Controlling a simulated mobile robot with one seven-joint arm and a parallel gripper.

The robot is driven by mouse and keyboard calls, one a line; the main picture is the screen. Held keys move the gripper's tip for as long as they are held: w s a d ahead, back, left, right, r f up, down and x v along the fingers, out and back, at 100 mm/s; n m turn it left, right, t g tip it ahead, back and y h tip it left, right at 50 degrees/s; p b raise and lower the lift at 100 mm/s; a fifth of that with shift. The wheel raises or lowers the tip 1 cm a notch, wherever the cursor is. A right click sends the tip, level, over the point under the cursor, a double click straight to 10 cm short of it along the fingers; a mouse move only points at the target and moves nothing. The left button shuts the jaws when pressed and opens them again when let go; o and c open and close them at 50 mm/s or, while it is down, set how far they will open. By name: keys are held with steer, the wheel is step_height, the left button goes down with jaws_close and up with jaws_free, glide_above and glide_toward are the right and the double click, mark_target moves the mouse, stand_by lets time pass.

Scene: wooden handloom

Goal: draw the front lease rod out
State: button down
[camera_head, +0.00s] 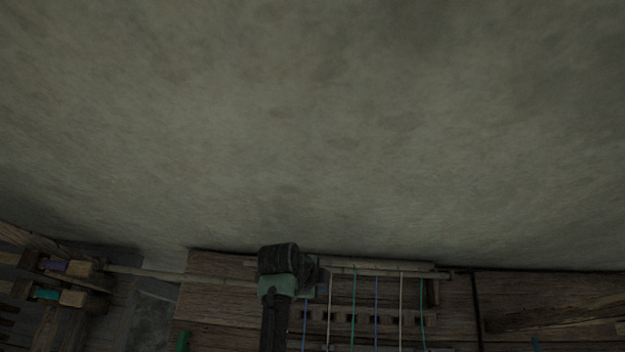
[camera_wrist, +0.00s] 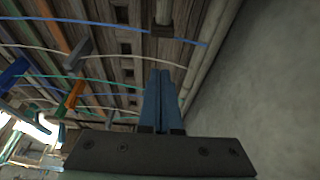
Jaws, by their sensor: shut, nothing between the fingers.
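A long pale rod (camera_head: 150,273) runs along the loom's wall-side edge in the head view. Its left part sticks out past the wooden boards, and its middle is hidden behind my wrist. A pale rod (camera_head: 380,272) also shows to the right of my wrist, crossing the coloured threads. I cannot tell which is the front lease rod. In the wrist view my gripper (camera_wrist: 160,75) has its two blue fingers together and empty. A pale rod (camera_wrist: 205,65) runs just right of the fingers, apparently apart from them.
Several coloured threads (camera_head: 353,310) cross a slotted wooden bar (camera_head: 340,318); they also show in the wrist view (camera_wrist: 95,50). A bare wall (camera_head: 310,130) lies close behind the loom. Wooden blocks (camera_head: 85,270) stand at the left.

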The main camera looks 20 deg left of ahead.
steer(key=w+v, duration=0.1)
steer(key=v, duration=0.7)
steer(key=shift+s+r+b, duration=0.2)
steer(key=shift+s+b, duration=0.2)
steer(key=shift+s, duration=0.05)
steer(key=shift+a, duration=0.1)
